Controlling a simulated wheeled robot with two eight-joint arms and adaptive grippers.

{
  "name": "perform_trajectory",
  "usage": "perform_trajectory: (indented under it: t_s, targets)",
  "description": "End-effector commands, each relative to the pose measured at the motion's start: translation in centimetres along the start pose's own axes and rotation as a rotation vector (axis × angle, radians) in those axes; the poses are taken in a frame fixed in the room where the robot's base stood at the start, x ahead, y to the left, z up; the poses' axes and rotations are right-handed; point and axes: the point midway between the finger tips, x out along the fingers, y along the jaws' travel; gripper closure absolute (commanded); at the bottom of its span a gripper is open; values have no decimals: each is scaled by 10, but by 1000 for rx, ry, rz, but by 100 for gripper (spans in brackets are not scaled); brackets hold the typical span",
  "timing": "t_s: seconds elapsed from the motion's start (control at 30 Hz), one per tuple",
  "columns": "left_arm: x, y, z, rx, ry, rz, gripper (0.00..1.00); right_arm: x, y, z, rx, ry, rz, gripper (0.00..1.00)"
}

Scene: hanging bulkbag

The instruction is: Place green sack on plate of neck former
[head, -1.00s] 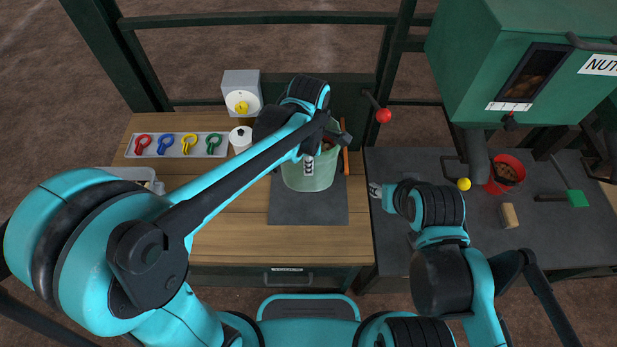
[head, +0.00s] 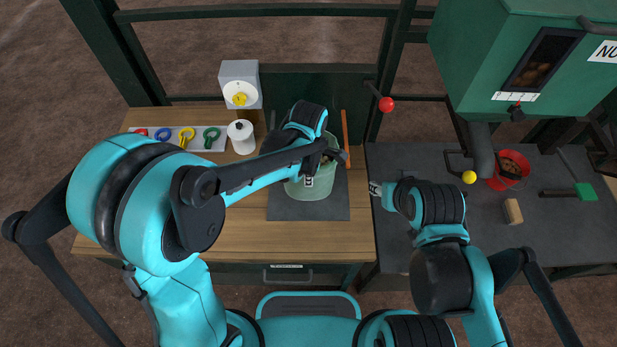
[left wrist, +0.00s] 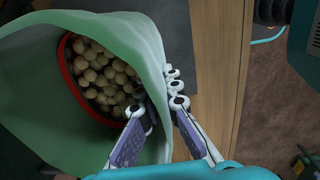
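The green sack (head: 314,188) stands open on a dark square plate (head: 285,209) on the wooden bench. In the left wrist view the sack (left wrist: 45,115) surrounds a red-rimmed round opening (left wrist: 69,77) filled with pale round nuts (left wrist: 105,75). My left arm hides part of the sack.
A dial box (head: 240,86), a white spool (head: 241,136) and a tray of coloured clips (head: 180,137) stand behind left. An orange rod (head: 345,130) is right of the sack. A red bucket (head: 508,183) and green machine (head: 470,70) are at right.

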Motion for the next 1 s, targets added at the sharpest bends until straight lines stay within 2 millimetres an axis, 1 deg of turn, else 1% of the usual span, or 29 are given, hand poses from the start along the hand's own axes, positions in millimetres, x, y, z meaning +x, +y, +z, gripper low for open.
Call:
perform_trajectory:
  t_s: [0.2,0.3,0.57,0.67,0.77,0.87,1.0]
  targets:
    - [3,0,0,0,0,1,100,3,0,2,0,0,0,60]
    - [3,0,0,0,0,0,74,2,0,1,0,0,0,60]
    - [2,0,0,0,0,0,74,2,0,1,0,0,0,60]
    - [-2,0,0,0,0,0,74,-1,0,-1,0,0,0,60]
    - [-14,0,0,0,0,0,74,-4,0,-3,0,0,0,60]
    - [-34,0,0,0,0,0,74,-10,0,-7,0,0,0,60]
    - [-67,0,0,0,0,0,74,-18,0,-13,0,0,0,60]
